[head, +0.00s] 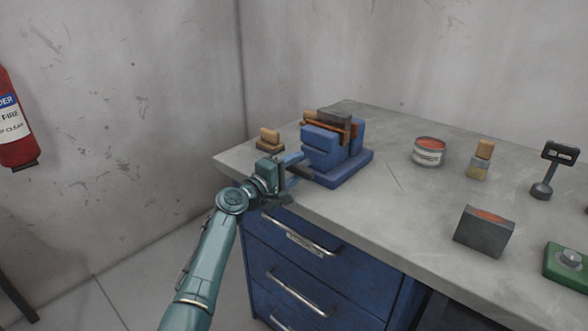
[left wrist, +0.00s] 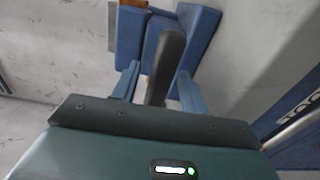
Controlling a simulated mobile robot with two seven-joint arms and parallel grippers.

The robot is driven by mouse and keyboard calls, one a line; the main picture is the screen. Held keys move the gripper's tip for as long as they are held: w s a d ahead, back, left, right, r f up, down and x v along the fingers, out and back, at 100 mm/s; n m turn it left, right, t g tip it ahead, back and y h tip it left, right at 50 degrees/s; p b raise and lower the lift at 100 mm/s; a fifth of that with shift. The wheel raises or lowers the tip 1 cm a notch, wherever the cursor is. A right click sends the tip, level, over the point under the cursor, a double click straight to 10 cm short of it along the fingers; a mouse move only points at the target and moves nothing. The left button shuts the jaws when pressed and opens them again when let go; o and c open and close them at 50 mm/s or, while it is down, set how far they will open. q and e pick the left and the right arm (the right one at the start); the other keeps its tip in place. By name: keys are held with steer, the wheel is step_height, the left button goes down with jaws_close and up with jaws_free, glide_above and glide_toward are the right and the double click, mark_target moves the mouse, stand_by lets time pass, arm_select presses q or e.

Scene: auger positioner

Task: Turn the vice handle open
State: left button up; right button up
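The blue vice (head: 345,174) stands at the left end of the grey workbench, with an orange-brown piece (head: 330,120) at its jaws. Its body also fills the top of the left wrist view (left wrist: 202,38). The dark vice handle (left wrist: 170,50) runs lengthwise between the two light-blue fingers of my left gripper (left wrist: 158,78). Gaps show on both sides of the handle, so the gripper is open around it. In the head view my left gripper (head: 296,166) is at the vice's near left side and partly hides the handle. My right gripper is out of view.
A brush-like block (head: 269,139) lies left of the vice. Blue drawers (head: 300,262) with metal handles sit below.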

arm_select(q)
steer(key=p+v, duration=0.1)
steer(key=v, duration=1.2)
steer(key=shift+s+a, duration=0.1)
